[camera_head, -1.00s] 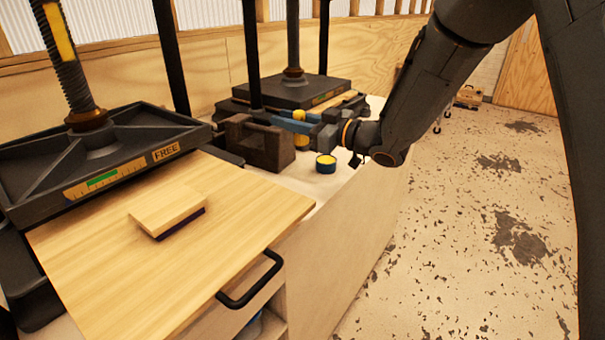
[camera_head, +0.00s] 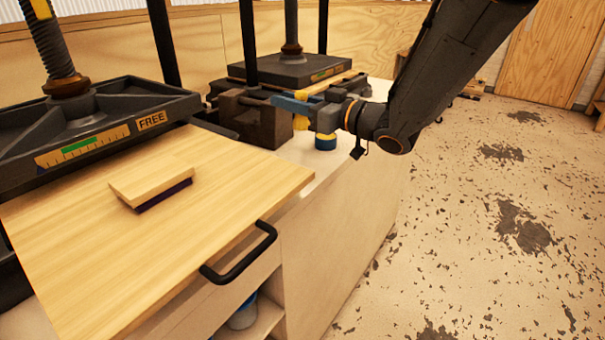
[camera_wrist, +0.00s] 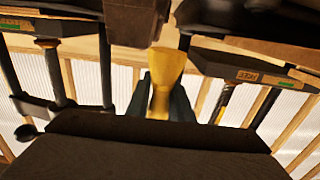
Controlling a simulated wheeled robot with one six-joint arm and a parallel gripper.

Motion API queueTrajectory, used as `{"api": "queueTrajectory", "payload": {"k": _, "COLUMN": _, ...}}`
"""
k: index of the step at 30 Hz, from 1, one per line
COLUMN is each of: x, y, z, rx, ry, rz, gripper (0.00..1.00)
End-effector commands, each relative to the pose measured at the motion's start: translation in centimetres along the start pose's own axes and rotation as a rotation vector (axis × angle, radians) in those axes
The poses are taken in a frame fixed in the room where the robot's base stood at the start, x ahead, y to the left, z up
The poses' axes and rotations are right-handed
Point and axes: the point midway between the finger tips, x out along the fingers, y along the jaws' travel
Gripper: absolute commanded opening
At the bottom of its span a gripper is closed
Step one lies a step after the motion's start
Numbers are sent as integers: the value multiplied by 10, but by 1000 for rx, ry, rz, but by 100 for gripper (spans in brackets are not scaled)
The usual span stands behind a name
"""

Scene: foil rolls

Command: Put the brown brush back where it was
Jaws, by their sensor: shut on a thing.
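My gripper (camera_head: 290,106) is shut on a yellow, waisted piece (camera_wrist: 166,75), which shows between the fingers in the wrist view. In the head view its yellow part (camera_head: 300,122) shows just below the blue fingers. I see no bristles on it, and I cannot tell whether it is the brown brush. The fingers are beside a dark brown stand (camera_head: 262,128), at its right end in the head view. The stand also shows at the top of the wrist view (camera_wrist: 135,20). I cannot tell whether the held piece touches it.
A pale wooden block with a purple underside (camera_head: 150,182) lies on the wooden board (camera_head: 230,190) at left. Two black presses stand behind. A black handle (camera_head: 240,260) sticks out in front. Floor at right is open.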

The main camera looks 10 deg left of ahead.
Motion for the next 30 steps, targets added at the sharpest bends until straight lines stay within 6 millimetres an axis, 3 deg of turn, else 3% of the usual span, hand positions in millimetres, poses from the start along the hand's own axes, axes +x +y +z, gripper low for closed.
{"api": "queueTrajectory", "payload": {"k": 10, "x": 0, "y": 0, "z": 47, "rx": 3, "ry": -3, "rz": 0, "gripper": 0}}
{"api": "queueTrajectory", "payload": {"k": 17, "x": 0, "y": 0, "z": 64, "rx": 1, "ry": -1, "rz": 0, "gripper": 0}}
{"api": "queueTrajectory", "payload": {"k": 24, "x": 0, "y": 0, "z": 96, "rx": 3, "ry": -3, "rz": 0, "gripper": 0}}
{"api": "queueTrajectory", "payload": {"k": 30, "x": 0, "y": 0, "z": 99, "rx": -1, "ry": 0, "rz": 0, "gripper": 0}}
